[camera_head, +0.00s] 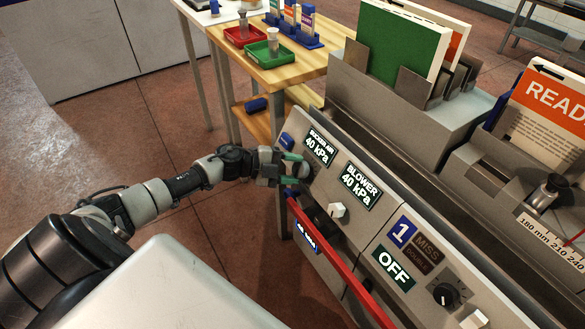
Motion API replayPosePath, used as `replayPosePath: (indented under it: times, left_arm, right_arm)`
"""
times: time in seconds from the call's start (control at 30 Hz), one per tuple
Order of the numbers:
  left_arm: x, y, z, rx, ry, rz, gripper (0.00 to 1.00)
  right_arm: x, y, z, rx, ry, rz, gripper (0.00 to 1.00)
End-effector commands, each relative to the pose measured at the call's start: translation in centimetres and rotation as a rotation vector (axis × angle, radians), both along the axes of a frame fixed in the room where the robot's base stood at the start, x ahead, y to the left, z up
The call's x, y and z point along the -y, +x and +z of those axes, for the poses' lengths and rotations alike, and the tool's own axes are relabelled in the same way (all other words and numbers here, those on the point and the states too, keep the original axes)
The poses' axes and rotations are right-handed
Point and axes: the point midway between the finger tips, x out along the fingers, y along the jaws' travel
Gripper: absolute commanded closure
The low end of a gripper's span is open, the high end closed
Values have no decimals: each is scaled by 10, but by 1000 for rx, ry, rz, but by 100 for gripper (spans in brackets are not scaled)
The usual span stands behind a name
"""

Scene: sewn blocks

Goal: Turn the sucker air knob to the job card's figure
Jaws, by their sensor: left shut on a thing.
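The sucker air display (319,146) on the sloping grey panel reads 40 kPa. My left gripper (292,169) reaches in from the left, its green-tipped fingers shut on the sucker air knob (304,170) just below that display. The fingers hide most of the knob, so its pointer cannot be seen. The blower display (357,184) also reads 40 kPa, with its pale knob (336,210) below it. I cannot make out a job card's figure in this view. My right gripper is out of view.
A red bar (340,262) runs along the panel's front, below the knobs. An OFF display (394,267) and black dial (445,294) are at lower right. A wooden table (290,75) with red (245,35) and green (262,58) trays stands behind. Open floor lies left.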

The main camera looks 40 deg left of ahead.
Motion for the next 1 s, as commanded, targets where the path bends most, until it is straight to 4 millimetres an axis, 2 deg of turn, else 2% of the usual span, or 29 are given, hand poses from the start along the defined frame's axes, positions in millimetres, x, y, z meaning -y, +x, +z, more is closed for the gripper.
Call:
replayPosePath:
  times: [0.4, 0.93, 0.97, 1.0]
  left_arm:
    - [-1, 2, 2, 61, 147, -89, 74]
    - [-1, 2, 2, 69, 163, -101, 74]
    - [-1, 2, 2, 69, 164, -100, 49]
    - [-1, 2, 2, 68, 163, -100, 43]
  right_arm:
    - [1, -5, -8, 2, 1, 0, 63]
    - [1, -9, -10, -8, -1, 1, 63]
    - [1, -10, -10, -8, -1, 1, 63]
    - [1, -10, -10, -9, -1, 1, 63]
